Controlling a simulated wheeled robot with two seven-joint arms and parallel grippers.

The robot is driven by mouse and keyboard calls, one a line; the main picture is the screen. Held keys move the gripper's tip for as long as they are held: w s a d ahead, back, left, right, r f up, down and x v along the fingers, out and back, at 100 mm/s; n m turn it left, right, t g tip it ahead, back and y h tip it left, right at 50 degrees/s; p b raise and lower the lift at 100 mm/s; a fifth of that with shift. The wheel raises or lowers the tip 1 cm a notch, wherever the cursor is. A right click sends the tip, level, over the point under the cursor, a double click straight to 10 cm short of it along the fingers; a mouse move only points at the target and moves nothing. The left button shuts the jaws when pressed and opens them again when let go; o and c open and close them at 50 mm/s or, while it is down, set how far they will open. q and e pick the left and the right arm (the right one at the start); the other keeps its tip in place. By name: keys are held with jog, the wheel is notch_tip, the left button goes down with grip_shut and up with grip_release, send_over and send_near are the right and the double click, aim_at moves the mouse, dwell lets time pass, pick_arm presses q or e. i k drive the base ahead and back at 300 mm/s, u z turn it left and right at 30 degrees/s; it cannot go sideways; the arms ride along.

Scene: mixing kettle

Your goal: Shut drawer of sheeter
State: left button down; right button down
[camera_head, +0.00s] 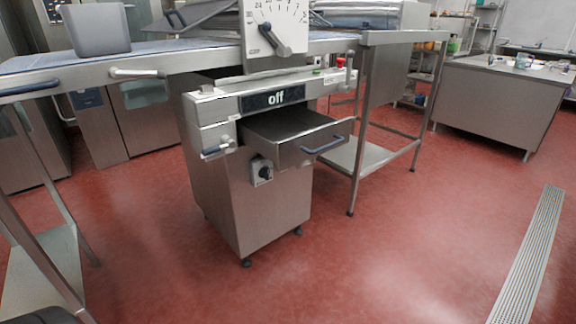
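The sheeter (250,205) stands left of the middle, a steel cabinet with a wide belt table (190,55) on top. Its drawer (300,148) is pulled out toward the front right, with a dark handle (322,145) on its front. The inside of the drawer looks empty. A display reading "off" (274,99) sits just above the drawer. A numbered dial with a lever (272,30) stands on top. Neither of my grippers shows in the view.
A steel side table (400,38) with a lower shelf (375,155) adjoins the sheeter on its right. A steel counter (495,105) stands farther right. A grey bin (97,30) sits on the belt table. The red floor (400,245) in front is clear, with a drain grate (532,255) at right.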

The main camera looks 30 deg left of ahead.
aim_at(278, 123)
jog(key=k, duration=0.5)
jog(key=u, duration=1.05)
jog(key=i, duration=0.95)
jog(key=u, duration=0.65)
